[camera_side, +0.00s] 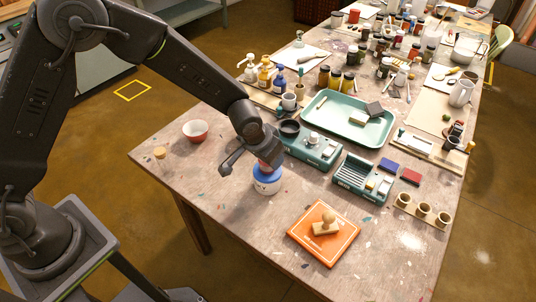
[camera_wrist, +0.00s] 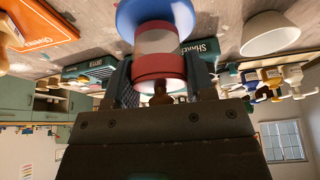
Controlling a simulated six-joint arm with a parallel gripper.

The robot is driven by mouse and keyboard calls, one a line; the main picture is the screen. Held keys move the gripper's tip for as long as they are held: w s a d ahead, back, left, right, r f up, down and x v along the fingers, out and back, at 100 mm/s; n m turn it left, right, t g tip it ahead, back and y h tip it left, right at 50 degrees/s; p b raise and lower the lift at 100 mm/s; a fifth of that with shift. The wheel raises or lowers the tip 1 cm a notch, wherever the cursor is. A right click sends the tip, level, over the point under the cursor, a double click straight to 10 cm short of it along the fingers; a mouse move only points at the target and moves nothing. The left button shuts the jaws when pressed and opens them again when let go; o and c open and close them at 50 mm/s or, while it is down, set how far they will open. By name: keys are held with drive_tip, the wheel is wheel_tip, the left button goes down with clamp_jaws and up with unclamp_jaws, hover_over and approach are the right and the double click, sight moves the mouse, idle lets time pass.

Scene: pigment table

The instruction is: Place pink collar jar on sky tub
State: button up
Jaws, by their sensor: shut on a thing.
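My gripper (camera_side: 262,158) points down over the near part of the table and is shut on the pink collar jar (camera_side: 265,166). In the wrist view, the jar (camera_wrist: 160,42) has a pale middle and reddish-pink bands and sits between the two fingers. The sky tub (camera_side: 267,182), white with a blue lid, stands on the table directly below the jar. Its blue lid (camera_wrist: 138,16) shows in the wrist view right at the jar's end. The jar is lined up over the lid; I cannot tell whether they touch. The fingers hide part of the jar.
Green-grey devices (camera_side: 312,150) stand right behind the gripper. An orange pad (camera_side: 323,245) with a wooden stamp (camera_side: 325,222) lies in front. Bare table surrounds the tub on its left and front.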

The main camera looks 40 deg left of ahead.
drive_tip(key=shift+f, duration=0.15)
drive_tip(key=o, duration=1)
drive_tip(key=s+a+r, duration=0.5)
drive_tip(key=s+r, duration=0.2)
drive_tip(key=r, duration=0.4)
drive_tip(key=s+a+r, duration=0.4)
drive_tip(key=s+r, duration=0.3)
drive_tip(key=r, duration=0.4)
drive_tip(key=shift+n+t+y, duration=0.3)
drive_tip(key=shift+n+t, duration=0.2)
drive_tip(key=shift+n, duration=0.1)
drive_tip(key=s+a, duration=0.1)
drive_tip(key=s, duration=0.3)
drive_tip(key=s+a+r, duration=0.1)
drive_tip(key=s, duration=0.3)
drive_tip(key=s+a+r, duration=0.1)
drive_tip(key=s+a, duration=0.1)
drive_tip(key=s, duration=0.2)
drive_tip(key=shift+r, duration=0.2)
